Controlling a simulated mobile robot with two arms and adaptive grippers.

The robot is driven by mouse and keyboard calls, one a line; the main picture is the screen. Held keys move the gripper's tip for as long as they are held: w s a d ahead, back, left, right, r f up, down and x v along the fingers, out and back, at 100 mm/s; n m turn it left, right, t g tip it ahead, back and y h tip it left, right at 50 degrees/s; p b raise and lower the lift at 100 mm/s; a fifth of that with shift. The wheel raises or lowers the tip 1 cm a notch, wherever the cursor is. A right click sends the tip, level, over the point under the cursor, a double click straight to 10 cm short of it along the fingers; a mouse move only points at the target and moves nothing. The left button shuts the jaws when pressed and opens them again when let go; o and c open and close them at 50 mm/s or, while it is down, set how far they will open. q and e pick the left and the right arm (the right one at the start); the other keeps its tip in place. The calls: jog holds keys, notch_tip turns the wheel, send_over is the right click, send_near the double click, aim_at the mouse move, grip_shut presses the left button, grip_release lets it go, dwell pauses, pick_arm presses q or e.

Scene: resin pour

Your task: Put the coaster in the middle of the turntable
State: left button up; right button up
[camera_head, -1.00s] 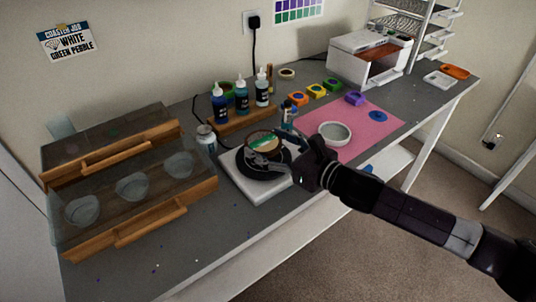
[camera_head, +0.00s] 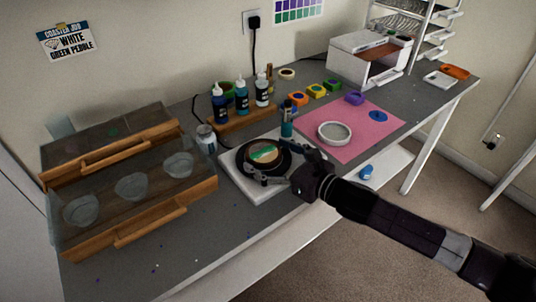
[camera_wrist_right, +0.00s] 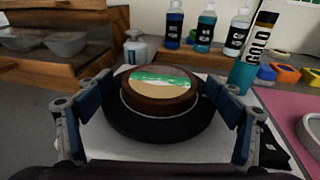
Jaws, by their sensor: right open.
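The coaster (camera_head: 264,152), round with a green, white and tan top and a brown side, lies flat on the turntable's black disc (camera_head: 246,166). In the right wrist view the coaster (camera_wrist_right: 158,84) looks roughly central on the disc (camera_wrist_right: 163,128); exact centring is hard to judge. My right gripper (camera_head: 276,166) is open at the disc's near right side. In the right wrist view its two fingers stand apart on either side of the disc, with clear gaps to the coaster. My left gripper is not in view.
A teal bottle (camera_head: 287,124) stands close behind the turntable. Dropper bottles (camera_head: 242,98) stand on a wooden rack behind. A pink mat (camera_head: 375,125) with a white ring-shaped dish (camera_head: 334,133) lies right. A glass-and-wood case (camera_head: 130,188) stands left. Bare bench lies in front of it.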

jog(key=shift+r, duration=0.15)
jog(key=b+v, duration=0.2)
jog(key=v, duration=0.9)
jog(key=shift+s+d, duration=0.35)
jog(key=shift+d, duration=0.05)
